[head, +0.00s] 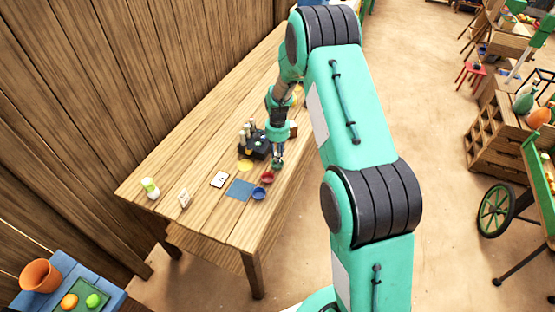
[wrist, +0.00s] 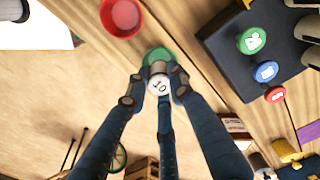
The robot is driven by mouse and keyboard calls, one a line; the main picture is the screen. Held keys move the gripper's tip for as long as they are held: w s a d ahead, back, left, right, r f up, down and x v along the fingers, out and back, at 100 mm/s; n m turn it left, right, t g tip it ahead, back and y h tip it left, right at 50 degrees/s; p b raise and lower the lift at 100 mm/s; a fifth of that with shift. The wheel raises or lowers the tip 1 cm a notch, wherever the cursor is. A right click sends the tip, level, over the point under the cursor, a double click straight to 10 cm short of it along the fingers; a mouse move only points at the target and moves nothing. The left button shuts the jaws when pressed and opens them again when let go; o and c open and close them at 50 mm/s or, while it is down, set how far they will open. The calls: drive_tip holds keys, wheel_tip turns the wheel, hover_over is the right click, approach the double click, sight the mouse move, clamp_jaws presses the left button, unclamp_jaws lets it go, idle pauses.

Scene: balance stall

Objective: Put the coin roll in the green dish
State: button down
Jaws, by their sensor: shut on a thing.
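My gripper (wrist: 159,84) is shut on the coin roll (wrist: 158,86), a pale cylinder marked "10" on its end, in the wrist view. The green dish (wrist: 155,55) shows right behind the roll there, partly hidden by the roll and fingers. I cannot tell whether the roll touches the dish or is just above it. In the head view my gripper (head: 278,155) is over the table's right edge, at the green dish (head: 277,164). The roll cannot be made out in the head view.
A red dish (head: 267,177) and a blue dish (head: 259,193) sit in line with the green one. A black block (head: 255,148) with several upright pieces stands left of my gripper. A blue mat (head: 241,189) lies nearby.

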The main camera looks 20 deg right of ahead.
drive_tip(key=shift+f, duration=1.55)
drive_tip(key=shift+f, duration=0.15)
drive_tip(key=c, duration=1.5)
unclamp_jaws()
drive_tip(key=shift+f, duration=0.1)
drive_tip(key=shift+s, duration=0.1)
wheel_tip(320, 180, up, 12)
drive_tip(key=shift+r+p, duration=0.25)
drive_tip(key=shift+p, duration=0.15)
